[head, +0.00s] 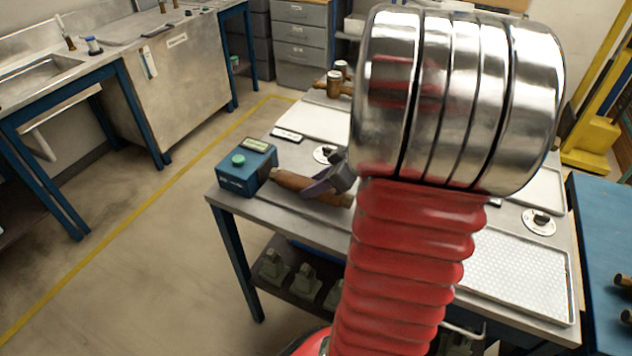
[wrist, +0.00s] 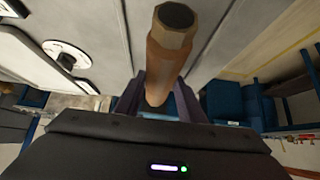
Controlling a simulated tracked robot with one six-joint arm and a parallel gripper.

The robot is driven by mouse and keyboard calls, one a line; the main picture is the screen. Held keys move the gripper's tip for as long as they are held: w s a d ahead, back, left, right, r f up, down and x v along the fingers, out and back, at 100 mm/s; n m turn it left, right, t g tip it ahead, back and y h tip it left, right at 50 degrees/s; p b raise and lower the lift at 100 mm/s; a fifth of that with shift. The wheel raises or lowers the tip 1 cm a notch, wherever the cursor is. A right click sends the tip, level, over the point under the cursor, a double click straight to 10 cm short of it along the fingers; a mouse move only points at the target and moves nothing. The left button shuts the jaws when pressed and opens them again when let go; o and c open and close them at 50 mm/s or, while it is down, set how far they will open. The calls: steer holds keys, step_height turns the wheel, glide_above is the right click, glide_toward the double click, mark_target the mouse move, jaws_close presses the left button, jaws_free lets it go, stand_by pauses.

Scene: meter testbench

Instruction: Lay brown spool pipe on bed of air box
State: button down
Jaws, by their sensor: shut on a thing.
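The brown spool pipe (head: 292,181) is near the left front part of the grey bench, beside a blue box (head: 240,176) with a green button and a small display, which looks like the air box. My gripper (head: 328,184) is shut on the pipe. In the wrist view, the pipe (wrist: 168,45) points away between the two dark fingers (wrist: 158,98), its dark hexagonal end nearest the top edge. One pipe end is close to the box's right side in the head view. Whether they touch, and whether the pipe rests on anything, I cannot tell. No separate bed is clearly visible.
My silver and red arm hides the bench's middle. A perforated tray (head: 515,268) and a dial (head: 542,222) are at the right. Brown pieces with metal caps (head: 334,84) lie at the back. A blue table (head: 603,215) stands right. The floor at left is clear.

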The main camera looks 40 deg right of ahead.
steer(key=shift+f, duration=0.45)
steer(key=c, duration=1.1)
jaws_free()
steer(key=shift+o, duration=0.4)
steer(key=o, duration=0.4)
steer(key=shift+r, duration=0.1)
steer(key=shift+r, duration=3.4)
